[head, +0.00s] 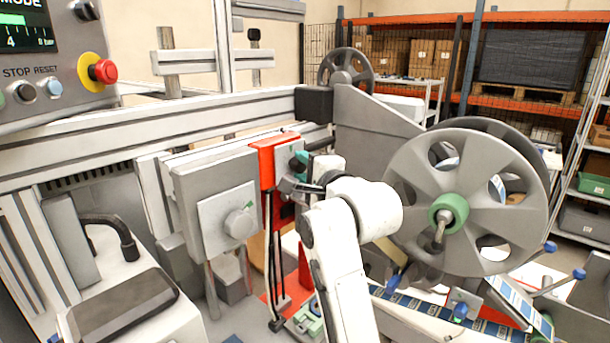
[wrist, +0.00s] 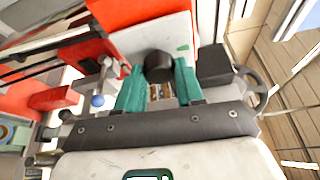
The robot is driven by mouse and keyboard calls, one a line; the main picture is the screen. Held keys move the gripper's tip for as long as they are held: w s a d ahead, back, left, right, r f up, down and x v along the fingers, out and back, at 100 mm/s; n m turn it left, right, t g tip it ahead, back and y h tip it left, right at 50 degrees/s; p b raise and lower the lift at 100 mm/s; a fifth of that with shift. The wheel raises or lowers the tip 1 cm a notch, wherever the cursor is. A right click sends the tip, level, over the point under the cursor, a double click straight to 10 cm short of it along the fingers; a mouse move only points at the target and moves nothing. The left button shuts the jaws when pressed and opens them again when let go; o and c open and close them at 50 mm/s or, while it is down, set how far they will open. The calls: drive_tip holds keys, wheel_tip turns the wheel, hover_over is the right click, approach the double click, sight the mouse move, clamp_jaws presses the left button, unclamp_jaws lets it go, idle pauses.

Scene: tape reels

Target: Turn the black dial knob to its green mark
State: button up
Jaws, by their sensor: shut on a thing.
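The black dial knob (wrist: 159,66) sits on a pale panel (wrist: 140,38) in the wrist view. My gripper (wrist: 159,77) has teal fingers, one on each side of the knob, and is shut on it. A small green mark (wrist: 184,47) shows on the panel, up and right of the knob. The knob's pointer cannot be made out. In the head view my gripper (head: 299,162) is at the panel on the red housing (head: 268,150), and my arm and fingers hide much of the knob.
A grey box with a grey dial (head: 240,222) stands left of my gripper. A large grey reel (head: 410,215) stands close on the right of my arm. A control panel with a red stop button (head: 105,71) is at upper left. Shelves (head: 420,60) stand behind.

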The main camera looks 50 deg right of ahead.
drive_tip(key=n+t+b, duration=0.1)
drive_tip(key=n, duration=0.1)
drive_tip(key=f+n+t+b, duration=0.1)
drive_tip(key=n+b, duration=0.1)
drive_tip(key=n, duration=0.1)
drive_tip(key=n+t+b, duration=0.1)
drive_tip(key=n+b, duration=0.1)
drive_tip(key=n, duration=0.1)
drive_tip(key=n+t+y+b, duration=0.1)
drive_tip(key=n+b, duration=0.1)
drive_tip(key=n, duration=0.2)
drive_tip(key=shift+d+f, duration=0.15)
drive_tip(key=n+y+b, duration=0.1)
drive_tip(key=n+b, duration=0.1)
drive_tip(key=n, duration=0.1)
drive_tip(key=n+t+y+b, duration=0.1)
drive_tip(key=n+b, duration=0.1)
drive_tip(key=n, duration=0.1)
drive_tip(key=shift+d+f+y, duration=0.15)
drive_tip(key=shift+y, duration=0.15)
drive_tip(key=n+y+b, duration=0.2)
drive_tip(key=n+b, duration=0.1)
drive_tip(key=shift+n+t+b, duration=0.35)
drive_tip(key=shift+n+t, duration=0.05)
drive_tip(key=shift+w+n+y+b, duration=0.1)
drive_tip(key=shift+n+y+b, duration=0.3)
drive_tip(key=shift+n, duration=0.1)
drive_tip(key=shift+r+n, duration=0.2)
drive_tip(key=shift+n, duration=0.2)
